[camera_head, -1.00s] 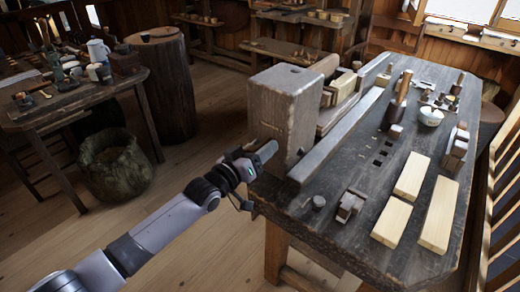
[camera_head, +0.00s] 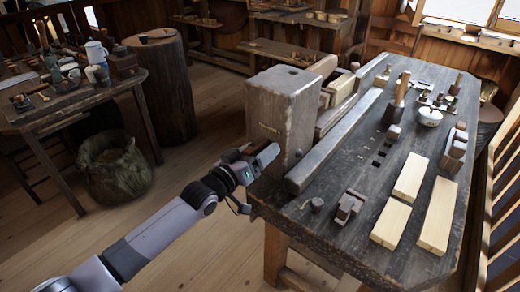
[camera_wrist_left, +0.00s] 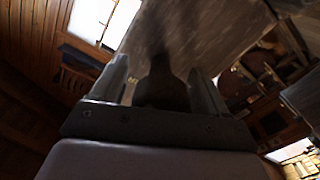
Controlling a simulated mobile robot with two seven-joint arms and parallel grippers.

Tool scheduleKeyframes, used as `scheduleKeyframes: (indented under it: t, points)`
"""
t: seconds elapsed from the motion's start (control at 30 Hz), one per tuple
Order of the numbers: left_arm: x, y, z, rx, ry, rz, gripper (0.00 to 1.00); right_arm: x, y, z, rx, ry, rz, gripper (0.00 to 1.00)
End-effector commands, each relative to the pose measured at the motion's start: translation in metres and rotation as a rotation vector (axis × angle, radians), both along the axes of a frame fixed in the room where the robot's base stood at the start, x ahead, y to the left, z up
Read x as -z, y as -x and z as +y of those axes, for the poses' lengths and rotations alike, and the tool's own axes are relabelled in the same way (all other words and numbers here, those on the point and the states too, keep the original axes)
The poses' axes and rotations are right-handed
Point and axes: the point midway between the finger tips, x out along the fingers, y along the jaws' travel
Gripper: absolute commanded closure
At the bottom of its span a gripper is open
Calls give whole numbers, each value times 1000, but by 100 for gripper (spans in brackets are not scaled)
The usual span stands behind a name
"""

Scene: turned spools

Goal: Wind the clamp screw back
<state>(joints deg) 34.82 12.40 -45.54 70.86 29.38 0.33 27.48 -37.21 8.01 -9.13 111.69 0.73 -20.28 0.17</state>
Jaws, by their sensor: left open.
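The wooden clamp block (camera_head: 284,105) stands upright at the near left end of the workbench (camera_head: 340,235). My left gripper (camera_head: 266,156) is at the block's left face, low down, with its fingertips pointing at it. In the left wrist view, my left gripper (camera_wrist_left: 160,85) is open, one finger on each side of a dark, rounded piece (camera_wrist_left: 161,82). This piece may be the clamp screw's end; it is too dark to be sure or to tell whether the fingers touch it. In the head view the gripper hides the screw. My right gripper is not in view.
Pale wood blocks (camera_head: 437,215), a small wooden clamp piece (camera_head: 349,207) and a mallet (camera_head: 398,98) are on the bench. A long wooden bar (camera_head: 336,142) lies beside the block. A side table (camera_head: 70,100) and a sack (camera_head: 115,168) stand left; the floor between is clear.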

Motion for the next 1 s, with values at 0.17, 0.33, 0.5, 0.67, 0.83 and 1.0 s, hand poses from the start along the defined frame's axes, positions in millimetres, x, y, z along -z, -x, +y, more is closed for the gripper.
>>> scheduleKeyframes:
  t: [0.17,0.33,0.5,0.67,0.83,1.0]
  points:
    - [0,17,13,-1,-1,0,25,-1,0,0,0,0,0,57]
    - [0,34,25,0,0,-1,25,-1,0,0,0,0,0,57]
    - [0,46,33,0,1,-1,25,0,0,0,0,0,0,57]
    - [-2,51,37,0,1,-2,25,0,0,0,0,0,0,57]
    - [-2,52,38,1,1,-3,25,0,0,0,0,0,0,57]
    - [-2,52,37,1,1,-3,25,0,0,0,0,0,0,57]
